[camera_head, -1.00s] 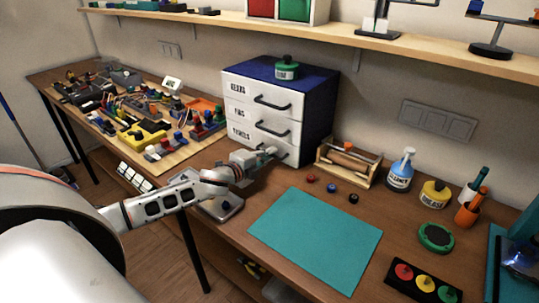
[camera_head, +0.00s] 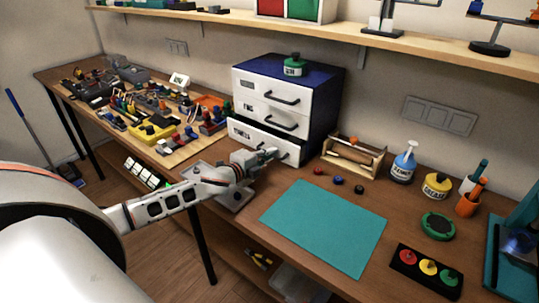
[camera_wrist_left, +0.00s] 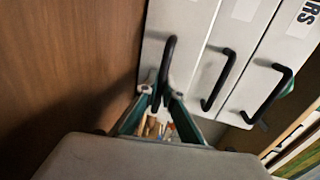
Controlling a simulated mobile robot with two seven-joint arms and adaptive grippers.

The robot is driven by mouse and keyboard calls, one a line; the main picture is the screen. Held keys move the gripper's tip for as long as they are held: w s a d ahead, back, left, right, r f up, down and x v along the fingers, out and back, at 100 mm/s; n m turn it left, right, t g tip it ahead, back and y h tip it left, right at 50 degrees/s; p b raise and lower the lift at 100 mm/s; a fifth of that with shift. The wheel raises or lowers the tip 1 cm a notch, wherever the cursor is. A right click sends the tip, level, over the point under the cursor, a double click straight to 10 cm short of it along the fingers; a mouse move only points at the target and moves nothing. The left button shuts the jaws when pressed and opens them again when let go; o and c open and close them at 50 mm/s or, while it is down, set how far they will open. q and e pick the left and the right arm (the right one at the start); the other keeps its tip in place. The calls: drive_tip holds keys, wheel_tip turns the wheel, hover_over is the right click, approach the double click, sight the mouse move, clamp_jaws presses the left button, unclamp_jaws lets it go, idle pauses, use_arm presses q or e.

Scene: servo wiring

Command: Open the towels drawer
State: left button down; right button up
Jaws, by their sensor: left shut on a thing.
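A three-drawer cabinet with a blue top (camera_head: 330,90) and white fronts stands against the wall. The towels drawer (camera_head: 245,133) is the bottom one, and its front stands out a little from the drawers above, with a dark gap over it. My left gripper (camera_head: 272,154) is at this drawer's front, shut on its black handle. In the left wrist view, the handle (camera_wrist_left: 168,60) of the towels drawer lies between the fingertips (camera_wrist_left: 160,92). The drawer's inside is hidden from view. My right gripper is not in view.
A green-lidded jar (camera_head: 294,66) stands on the cabinet. A wooden toolbox (camera_head: 352,158) is to its right. A teal mat (camera_head: 323,227) lies in front, with small coloured pieces behind it. A grey tray-like item (camera_head: 238,197) sits under my left wrist. A board of parts (camera_head: 165,150) is at left.

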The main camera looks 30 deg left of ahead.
use_arm(q)
drive_tip(key=c, duration=2.2)
unclamp_jaws()
drive_tip(key=shift+s, duration=0.15)
drive_tip(key=v, duration=1.1)
drive_tip(key=shift+s+r, duration=0.1)
drive_tip(key=shift+s, duration=0.25)
